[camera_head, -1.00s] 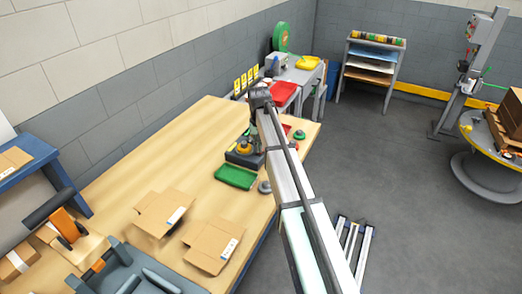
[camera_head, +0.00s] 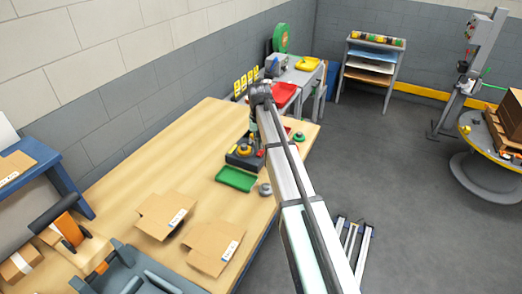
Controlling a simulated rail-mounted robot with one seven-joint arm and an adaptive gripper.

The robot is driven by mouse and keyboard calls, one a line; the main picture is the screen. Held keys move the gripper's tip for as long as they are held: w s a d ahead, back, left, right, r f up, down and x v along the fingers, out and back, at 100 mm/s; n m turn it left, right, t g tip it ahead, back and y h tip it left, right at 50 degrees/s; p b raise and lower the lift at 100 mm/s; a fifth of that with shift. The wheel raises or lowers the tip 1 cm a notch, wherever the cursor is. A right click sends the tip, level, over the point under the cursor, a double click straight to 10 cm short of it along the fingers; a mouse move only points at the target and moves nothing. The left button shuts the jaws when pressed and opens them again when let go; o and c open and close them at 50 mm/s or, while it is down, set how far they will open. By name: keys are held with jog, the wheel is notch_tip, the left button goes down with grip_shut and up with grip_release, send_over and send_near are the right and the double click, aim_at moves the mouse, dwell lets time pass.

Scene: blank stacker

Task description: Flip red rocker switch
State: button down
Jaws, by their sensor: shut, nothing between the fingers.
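A dark control box (camera_head: 238,160) stands on the wooden table, with a round yellow-and-dark part (camera_head: 243,150) on top. A small red spot (camera_head: 262,153) shows at its right side, beside my arm. It may be the red rocker switch, but it is too small to tell its shape or position. My gripper (camera_head: 252,136) points down from the arm's end, just above the back of the box. It is shut and empty. My arm hides part of the box and the area behind it. I cannot tell whether the fingertips touch the box.
A green tray (camera_head: 236,179) lies in front of the box, with a grey round piece (camera_head: 265,189) to its right. Open cardboard boxes (camera_head: 213,246) lie nearer on the table (camera_head: 150,165). A green-topped round part (camera_head: 299,137) stands right of my arm. The table's left middle is clear.

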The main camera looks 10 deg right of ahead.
aim_at(259, 154)
jog(key=shift+r+p, duration=0.95)
jog(key=shift+r, duration=0.9)
